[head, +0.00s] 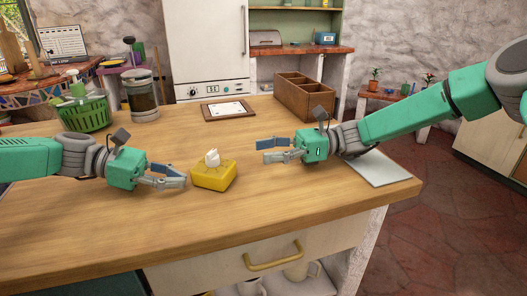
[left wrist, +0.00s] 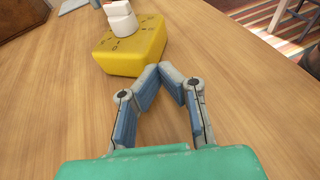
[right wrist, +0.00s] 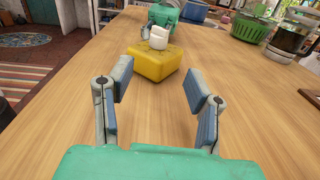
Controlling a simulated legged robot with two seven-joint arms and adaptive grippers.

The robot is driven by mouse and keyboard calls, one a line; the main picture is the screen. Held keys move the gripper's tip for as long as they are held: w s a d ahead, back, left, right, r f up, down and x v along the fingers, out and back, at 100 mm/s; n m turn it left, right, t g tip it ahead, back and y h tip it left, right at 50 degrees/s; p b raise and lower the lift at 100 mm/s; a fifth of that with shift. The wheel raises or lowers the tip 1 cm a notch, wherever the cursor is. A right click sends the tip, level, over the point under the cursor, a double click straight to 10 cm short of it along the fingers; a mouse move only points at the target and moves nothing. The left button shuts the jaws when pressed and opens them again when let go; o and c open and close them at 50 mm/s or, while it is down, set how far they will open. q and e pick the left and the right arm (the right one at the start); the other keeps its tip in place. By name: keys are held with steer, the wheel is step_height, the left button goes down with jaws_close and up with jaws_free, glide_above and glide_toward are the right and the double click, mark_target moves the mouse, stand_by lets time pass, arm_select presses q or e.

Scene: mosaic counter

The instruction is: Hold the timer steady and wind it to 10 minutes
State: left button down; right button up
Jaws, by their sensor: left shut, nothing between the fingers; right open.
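The timer (head: 214,177) is a yellow block with a white knob (head: 212,158) on top, standing upright on the wooden counter. My left gripper (head: 184,178) is shut and empty just left of the timer. In the left wrist view its fingertips (left wrist: 170,70) meet at a point close to the yellow body (left wrist: 133,50), and I cannot tell whether they touch it. My right gripper (head: 266,150) is open and empty to the right of the timer, apart from it. In the right wrist view the timer (right wrist: 153,66) shows beyond and between the open fingers (right wrist: 160,83).
A framed sheet (head: 227,110) lies behind the timer, with a wooden divided box (head: 303,97) at the back right. A green basket (head: 83,116) and a glass jar (head: 143,97) stand at the back left. A pale sheet (head: 382,170) lies under my right arm. The counter's front is clear.

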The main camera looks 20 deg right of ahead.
mark_target(211, 156)
steer(key=shift+s+a+r+m+t, duration=0.1)
steer(key=shift+s+r+m+t, duration=0.05)
steer(key=shift+s+m+t, duration=0.3)
steer(key=shift+a, duration=0.15)
steer(key=a, duration=0.4)
steer(key=w+a, duration=0.1)
steer(key=a, duration=0.6)
steer(key=shift+w+a, duration=0.2)
steer(key=shift+a, duration=0.15)
steer(key=shift+d, duration=0.1)
jaws_close()
